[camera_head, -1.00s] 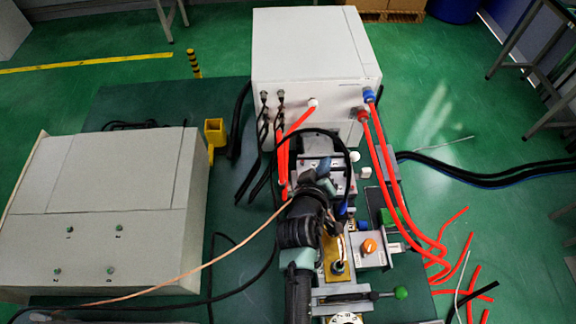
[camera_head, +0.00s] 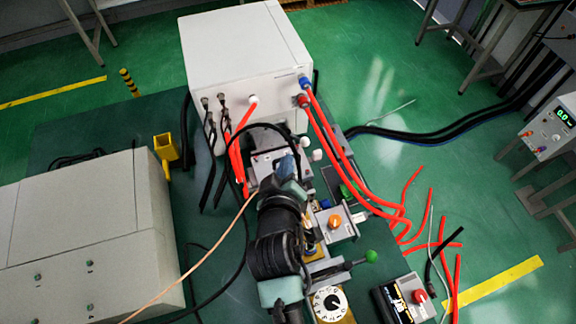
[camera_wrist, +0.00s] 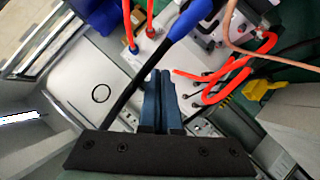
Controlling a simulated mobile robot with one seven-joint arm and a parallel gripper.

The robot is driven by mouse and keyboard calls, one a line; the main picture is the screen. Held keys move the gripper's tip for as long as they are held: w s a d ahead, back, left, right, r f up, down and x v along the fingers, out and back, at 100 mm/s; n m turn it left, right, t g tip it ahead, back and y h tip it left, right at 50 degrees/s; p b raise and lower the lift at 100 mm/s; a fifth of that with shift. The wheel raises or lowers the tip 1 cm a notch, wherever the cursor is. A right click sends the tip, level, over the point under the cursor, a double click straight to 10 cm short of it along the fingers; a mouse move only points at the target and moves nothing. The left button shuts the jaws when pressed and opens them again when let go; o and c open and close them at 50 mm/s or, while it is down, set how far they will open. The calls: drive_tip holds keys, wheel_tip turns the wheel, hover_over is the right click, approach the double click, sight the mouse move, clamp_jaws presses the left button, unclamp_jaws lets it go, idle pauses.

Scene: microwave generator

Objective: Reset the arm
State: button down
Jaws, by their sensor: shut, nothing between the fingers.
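My arm (camera_head: 277,245) reaches from the bottom of the head view toward the metal generator assembly in the middle of the table. My gripper (camera_wrist: 159,78) shows in the wrist view as two blue-grey fingers lying close together, shut with nothing between them. In the head view the gripper (camera_head: 287,168) is partly hidden by the wrist and a black cable loop. It is in front of the large white box (camera_head: 245,50). In the wrist view a thick black cable with a blue end (camera_wrist: 195,18) passes close to the fingers.
Red hoses (camera_head: 345,165) run from the white box to the right side. A beige cabinet (camera_head: 75,220) stands at left. An orange knob (camera_head: 334,221), a green-tipped lever (camera_head: 371,256) and a white dial (camera_head: 329,304) are close to my arm. A power supply (camera_head: 555,128) stands at far right.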

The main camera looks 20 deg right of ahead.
drive_tip(key=shift+s+r, duration=0.35)
drive_tip(key=shift+s, duration=0.25)
drive_tip(key=w+a+r+m+t+b, duration=0.1)
drive_tip(key=w+a+r+t, duration=0.15)
drive_tip(key=r, duration=0.75)
drive_tip(key=w+a+r+m+t+y, duration=0.1)
drive_tip(key=w+r+t, duration=0.15)
drive_tip(key=r, duration=0.65)
drive_tip(key=w+a+r+m+t+b, duration=0.1)
drive_tip(key=w+a+r+t, duration=0.15)
drive_tip(key=r, duration=0.75)
drive_tip(key=s+a+r+t+y, duration=0.1)
drive_tip(key=s+r, duration=0.3)
drive_tip(key=r, duration=0.4)
drive_tip(key=s+a+r+t+y+b, duration=0.1)
drive_tip(key=s+r+t, duration=0.3)
drive_tip(key=r, duration=0.4)
drive_tip(key=s+a+r+m+t+y, duration=0.1)
drive_tip(key=s+a+r+t, duration=0.1)
drive_tip(key=s+r, duration=0.3)
wheel_tip(320, 180, up, 3)
drive_tip(key=shift+a+t+y+b, duration=0.3)
drive_tip(key=shift+t+y, duration=0.1)
drive_tip(key=shift+t, duration=0.15)
